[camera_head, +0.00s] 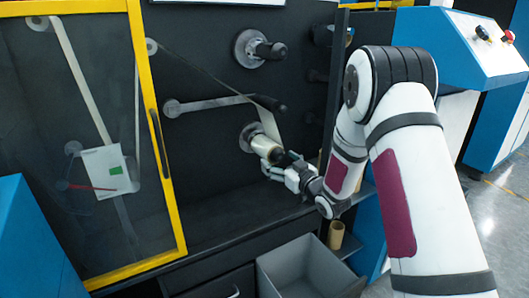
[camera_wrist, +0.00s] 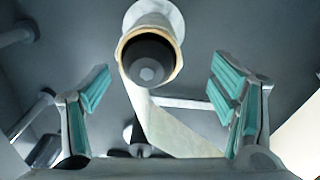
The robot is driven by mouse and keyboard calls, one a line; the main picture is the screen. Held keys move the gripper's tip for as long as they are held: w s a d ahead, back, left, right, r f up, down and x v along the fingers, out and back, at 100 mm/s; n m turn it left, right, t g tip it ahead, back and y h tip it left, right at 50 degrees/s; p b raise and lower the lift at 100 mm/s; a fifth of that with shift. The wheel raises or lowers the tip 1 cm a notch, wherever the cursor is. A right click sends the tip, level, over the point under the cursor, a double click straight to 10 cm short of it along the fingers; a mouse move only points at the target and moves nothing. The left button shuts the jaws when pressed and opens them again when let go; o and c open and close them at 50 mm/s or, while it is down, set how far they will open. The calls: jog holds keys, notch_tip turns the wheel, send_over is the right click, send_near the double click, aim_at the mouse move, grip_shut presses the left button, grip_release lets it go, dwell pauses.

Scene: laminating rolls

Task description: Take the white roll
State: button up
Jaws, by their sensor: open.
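The white roll (camera_head: 264,146) is a cream-white cylinder on a spindle in the dark machine panel. In the wrist view the roll (camera_wrist: 150,22) faces me end-on at upper middle, with a tan core rim and a dark round spindle end inside. A pale strip of film runs from it down to the right. My gripper (camera_head: 281,168) is at the roll's near end. In the wrist view its teal-padded fingers are spread wide, left and right of the roll and below it, with clear gaps. It is open and holds nothing.
An empty spindle (camera_head: 262,50) sticks out above, and a roller arm (camera_head: 215,102) runs just over the roll. A yellow-framed clear door (camera_head: 160,130) stands at left. Below are a grey open bin (camera_head: 300,270) and a brown cardboard tube (camera_head: 336,235) on a shelf.

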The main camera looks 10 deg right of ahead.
aim_at(269, 149)
jog(key=x, duration=0.2)
jog(key=b+x, duration=0.1)
jog(key=x, duration=0.2)
jog(key=d+x, duration=0.1)
jog(key=x, duration=0.2)
jog(key=shift+w+a+r+b, duration=0.1)
jog(key=shift+w+r+b, duration=0.05)
jog(key=shift+w+b, duration=0.2)
jog(key=c, duration=1.3)
